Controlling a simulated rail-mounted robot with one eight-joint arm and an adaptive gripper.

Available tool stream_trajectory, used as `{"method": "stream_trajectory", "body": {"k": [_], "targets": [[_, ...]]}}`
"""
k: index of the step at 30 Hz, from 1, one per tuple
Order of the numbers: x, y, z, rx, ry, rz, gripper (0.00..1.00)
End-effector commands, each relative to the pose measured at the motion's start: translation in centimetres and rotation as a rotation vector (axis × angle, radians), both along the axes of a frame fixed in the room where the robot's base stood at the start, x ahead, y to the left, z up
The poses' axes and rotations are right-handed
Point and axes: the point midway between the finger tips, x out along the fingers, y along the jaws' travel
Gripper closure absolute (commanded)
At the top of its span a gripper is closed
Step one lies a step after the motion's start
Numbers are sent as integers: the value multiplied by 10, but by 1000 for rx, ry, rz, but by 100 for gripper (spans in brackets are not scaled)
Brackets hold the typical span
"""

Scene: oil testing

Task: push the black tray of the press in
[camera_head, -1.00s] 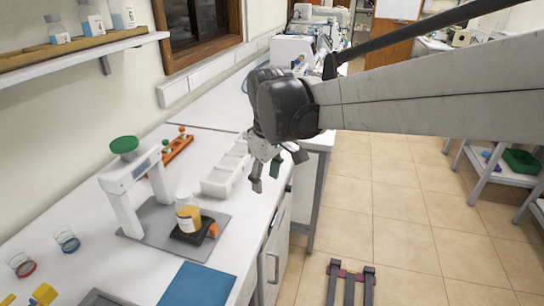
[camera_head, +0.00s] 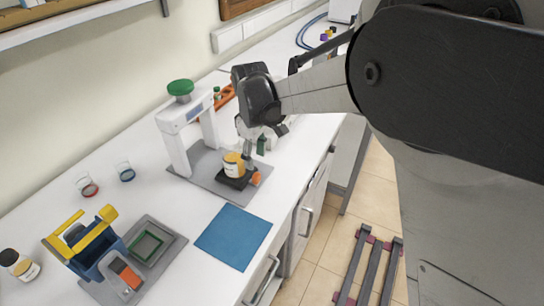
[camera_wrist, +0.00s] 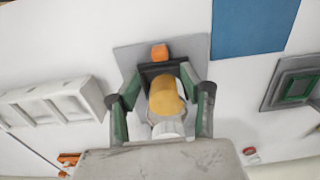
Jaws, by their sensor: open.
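The press (camera_head: 186,125) is a white frame with a green knob on a grey base plate. Its black tray (camera_head: 236,183) sticks out at the front and has an orange handle (camera_head: 256,179); the handle also shows in the wrist view (camera_wrist: 159,51). A jar of yellow contents with a white label (camera_head: 233,163) stands on the tray. My gripper (camera_head: 255,152) is open, just right of and behind the jar. In the wrist view, my green-padded fingers (camera_wrist: 160,76) flank the jar (camera_wrist: 166,96) as seen from above. I cannot tell whether they touch anything.
A blue mat (camera_head: 233,234) lies in front of the press. A yellow and blue device (camera_head: 85,245) and a grey plate (camera_head: 165,240) stand nearer. Two small glasses (camera_head: 126,172) are at left. A white compartment tray (camera_wrist: 55,102) lies beside my gripper.

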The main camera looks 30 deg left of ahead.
Motion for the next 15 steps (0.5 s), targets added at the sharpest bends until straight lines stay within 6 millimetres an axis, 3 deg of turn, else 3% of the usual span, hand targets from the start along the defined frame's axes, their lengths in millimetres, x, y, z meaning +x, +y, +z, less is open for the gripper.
{"method": "stream_trajectory", "body": {"k": [9,15], "targets": [[0,0,-57,0,0,-1,59],[0,0,-80,0,0,-1,59]]}}
